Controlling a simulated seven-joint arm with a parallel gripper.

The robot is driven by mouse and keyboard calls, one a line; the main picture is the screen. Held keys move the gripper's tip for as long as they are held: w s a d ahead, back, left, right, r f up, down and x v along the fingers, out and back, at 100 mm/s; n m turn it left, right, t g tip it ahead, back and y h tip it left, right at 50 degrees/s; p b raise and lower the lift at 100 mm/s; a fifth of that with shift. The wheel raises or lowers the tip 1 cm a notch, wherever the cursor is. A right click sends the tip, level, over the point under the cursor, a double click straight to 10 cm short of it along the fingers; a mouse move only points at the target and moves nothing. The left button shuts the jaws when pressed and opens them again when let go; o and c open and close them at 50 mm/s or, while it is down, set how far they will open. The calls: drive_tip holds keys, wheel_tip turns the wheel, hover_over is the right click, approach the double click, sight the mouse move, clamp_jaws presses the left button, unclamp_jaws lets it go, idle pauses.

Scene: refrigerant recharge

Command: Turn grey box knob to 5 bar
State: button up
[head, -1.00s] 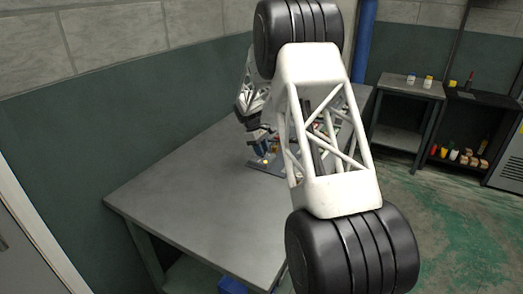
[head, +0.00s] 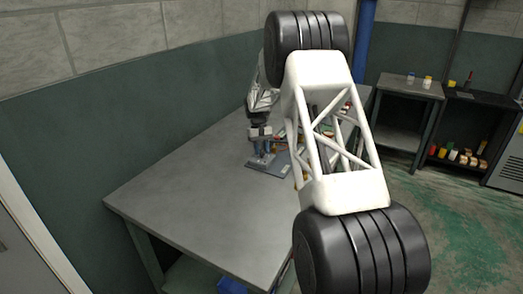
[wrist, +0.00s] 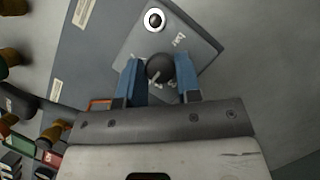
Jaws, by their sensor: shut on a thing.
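The grey box (wrist: 192,32) shows in the wrist view as a plate with pale lettering and a white ring with a dark centre. Its dark round knob (wrist: 159,66) carries a light pointer line. My gripper (wrist: 158,74) has its two blue fingers on either side of the knob and is shut on it. The setting cannot be read clearly. In the head view, my gripper (head: 263,158) points down at a grey panel (head: 258,167) on the table; the knob is too small to tell there.
The metal table (head: 190,195) is bare in front and to the left. A side bench (head: 405,90) with small bottles stands at the back right.

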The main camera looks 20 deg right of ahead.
idle(0.4)
drive_tip(key=o, duration=0.9)
drive_tip(key=shift+r, duration=0.15)
drive_tip(key=v, duration=0.7)
drive_tip(key=shift+r, duration=0.3)
drive_tip(key=shift+r, duration=0.1)
